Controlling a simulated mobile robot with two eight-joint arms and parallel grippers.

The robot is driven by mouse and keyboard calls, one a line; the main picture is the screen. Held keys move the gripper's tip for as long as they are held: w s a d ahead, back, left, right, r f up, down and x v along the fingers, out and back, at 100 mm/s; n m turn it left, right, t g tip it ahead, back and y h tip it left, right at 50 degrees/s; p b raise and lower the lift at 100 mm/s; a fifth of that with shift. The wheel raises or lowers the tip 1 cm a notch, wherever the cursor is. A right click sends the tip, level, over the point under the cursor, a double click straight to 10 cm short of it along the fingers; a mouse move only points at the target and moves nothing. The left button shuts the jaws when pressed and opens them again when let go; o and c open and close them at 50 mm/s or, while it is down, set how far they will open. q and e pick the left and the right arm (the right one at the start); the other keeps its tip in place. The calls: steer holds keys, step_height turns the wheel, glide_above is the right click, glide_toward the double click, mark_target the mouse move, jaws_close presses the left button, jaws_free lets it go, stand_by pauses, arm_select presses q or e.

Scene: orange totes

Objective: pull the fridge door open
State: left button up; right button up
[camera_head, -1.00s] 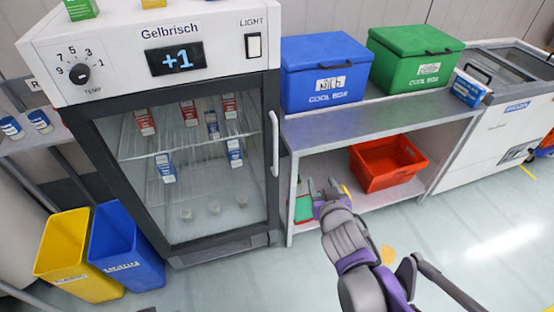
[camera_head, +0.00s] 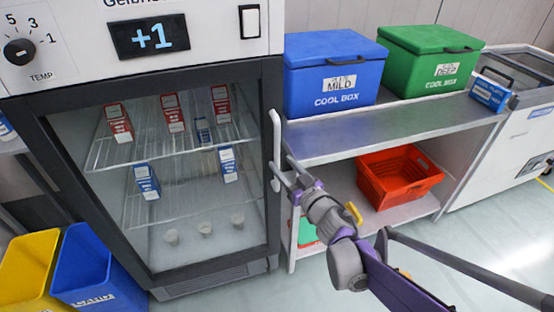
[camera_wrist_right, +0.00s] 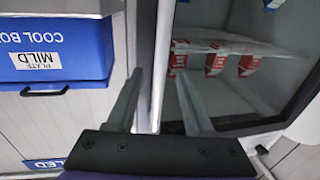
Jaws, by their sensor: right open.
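The fridge door (camera_head: 262,200) is a glass door in a dark frame, and it is shut. Its white vertical handle (camera_head: 275,140) is on the door's right edge. My right gripper (camera_head: 285,174) is open at the lower part of the handle, just to its right in the head view. In the right wrist view the open fingers (camera_wrist_right: 158,105) lie either side of a pale upright bar, the handle (camera_wrist_right: 160,60). I cannot tell whether they touch it. My left gripper is not in view.
A metal shelf unit (camera_head: 400,120) stands close to the fridge's right, with a blue cool box (camera_head: 310,80), a green cool box (camera_head: 420,65) and a red crate (camera_head: 400,185). Yellow (camera_head: 25,265) and blue (camera_head: 90,265) bins stand at the fridge's lower left.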

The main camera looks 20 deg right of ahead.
mark_target(279, 160)
steer(key=shift+x, duration=1.95)
jaws_close()
